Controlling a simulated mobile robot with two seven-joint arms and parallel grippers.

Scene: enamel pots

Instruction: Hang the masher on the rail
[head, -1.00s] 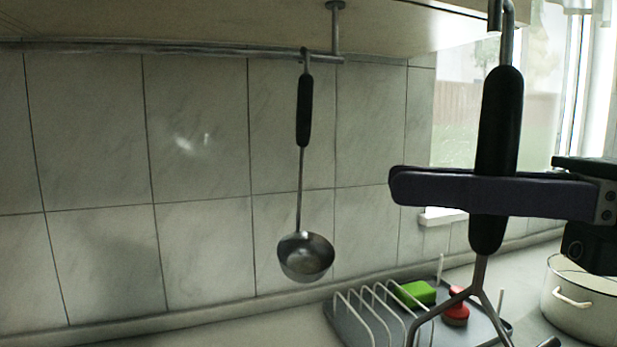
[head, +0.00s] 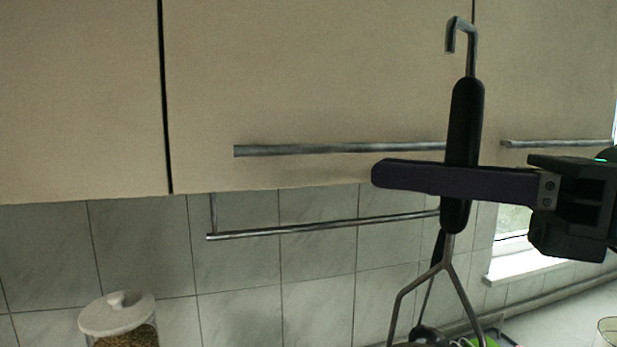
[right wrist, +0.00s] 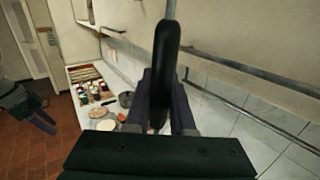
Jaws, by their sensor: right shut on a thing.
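My right gripper (head: 455,182) is shut on the black handle of the masher (head: 462,120) and holds it upright. The masher's hook is at the top, bent over to the left, and stands in front of the cabinet door in the picture. Its lower end is cut off. The rail (head: 300,230) runs below the cabinet along the tiles, lower in the picture than the hook; its right part is hidden behind the masher. In the right wrist view the masher handle (right wrist: 166,60) rises between the fingers, with the rail (right wrist: 235,108) to the right. My left gripper (right wrist: 42,121) seems to show small at the left there.
A ladle (head: 437,262) hangs behind the masher, mostly hidden. A long cabinet handle (head: 320,149) lies above the rail, and another (head: 550,143) is to the right. A lidded jar (head: 118,315) stands at lower left. The rail's left part is bare.

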